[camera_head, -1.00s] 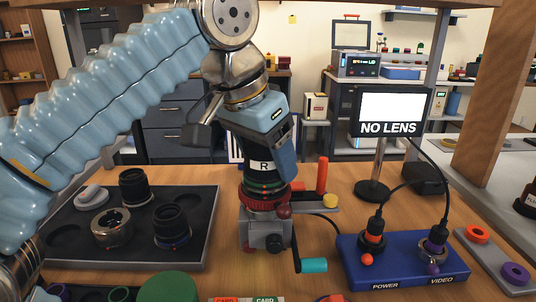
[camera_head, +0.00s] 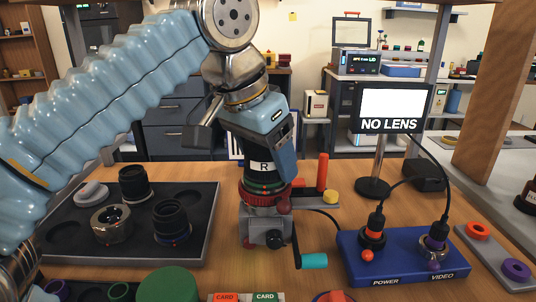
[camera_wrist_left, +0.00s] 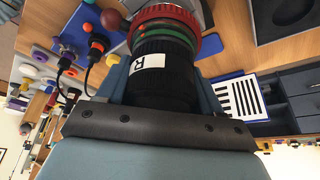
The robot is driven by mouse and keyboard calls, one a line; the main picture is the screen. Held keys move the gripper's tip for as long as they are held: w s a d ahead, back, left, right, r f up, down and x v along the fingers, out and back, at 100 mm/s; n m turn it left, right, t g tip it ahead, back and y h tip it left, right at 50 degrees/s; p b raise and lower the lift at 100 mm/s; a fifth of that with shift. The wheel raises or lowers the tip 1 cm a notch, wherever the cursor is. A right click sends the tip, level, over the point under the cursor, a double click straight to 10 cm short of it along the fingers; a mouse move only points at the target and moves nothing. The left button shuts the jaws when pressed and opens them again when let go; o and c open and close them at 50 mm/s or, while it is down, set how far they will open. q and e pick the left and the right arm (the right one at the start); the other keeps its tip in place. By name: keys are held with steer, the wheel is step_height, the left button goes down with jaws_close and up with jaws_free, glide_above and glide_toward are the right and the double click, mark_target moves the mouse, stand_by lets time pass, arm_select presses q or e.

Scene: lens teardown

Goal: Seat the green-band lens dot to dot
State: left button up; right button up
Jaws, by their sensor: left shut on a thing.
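My left gripper (camera_head: 264,172) is shut on the green-band lens (camera_head: 264,187), a black barrel with a white R label and green rings. The lens stands about upright over the red ring (camera_head: 262,197) on top of the grey camera body (camera_head: 262,233). The wrist view shows the lens (camera_wrist_left: 160,80) between the fingers, with its green-banded end against or just at the red ring (camera_wrist_left: 165,14); I cannot tell whether it is fully in. I cannot make out the alignment dots. My right gripper is not in view.
A dark tray (camera_head: 200,252) on the left holds other lens parts. The monitor (camera_head: 390,108) reads NO LENS. A blue box (camera_head: 400,265) with POWER and VIDEO plugs stands at right. A crank with a teal handle (camera_head: 314,261) sticks out in front of the camera body.

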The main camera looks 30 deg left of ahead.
arm_select(q)
steer(key=o, duration=1.3)
steer(key=shift+o, duration=0.2)
steer(key=p+v, duration=0.1)
steer(key=v, duration=0.6)
steer(key=shift+p, duration=0.3)
steer(key=shift+s+r, duration=0.1)
steer(key=shift+r, duration=0.1)
